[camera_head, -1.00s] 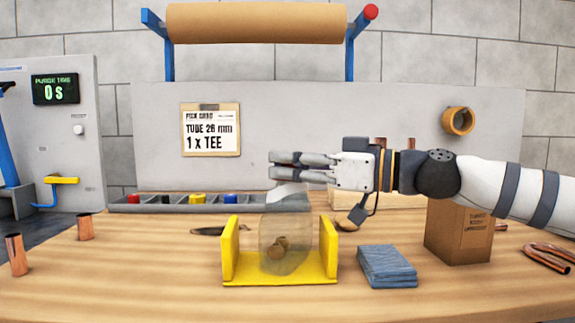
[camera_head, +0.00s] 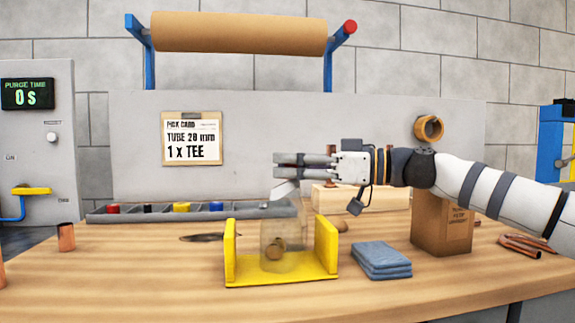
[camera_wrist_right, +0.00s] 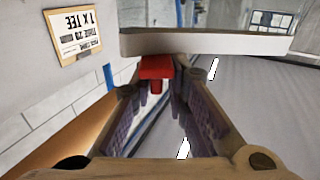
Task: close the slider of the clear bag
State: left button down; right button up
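The clear bag (camera_head: 285,232) stands in the yellow holder (camera_head: 282,280), between its two upright sides. A small brown round piece (camera_head: 275,248) shows inside it. My right gripper (camera_head: 277,166) comes in from the right, above the bag, fingers pointing left. In the right wrist view its fingers (camera_wrist_right: 160,92) are apart. A red piece (camera_wrist_right: 156,68) shows between and just past the fingertips, against a pale bar (camera_wrist_right: 215,43). I cannot tell for certain that it is the slider, or whether the fingers touch it. My left gripper is not in view.
A grey bin tray (camera_head: 220,215) lies behind the holder. A stack of blue cloths (camera_head: 380,260) and a cardboard box (camera_head: 440,228) stand to the right. A copper tube (camera_head: 66,237) stands at left. The table front is clear.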

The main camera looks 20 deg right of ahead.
jog(key=shift+o, duration=0.5)
jog(key=shift+r, duration=0.2)
notch_tip(320, 180, up, 10)
jog(key=shift+f, duration=0.15)
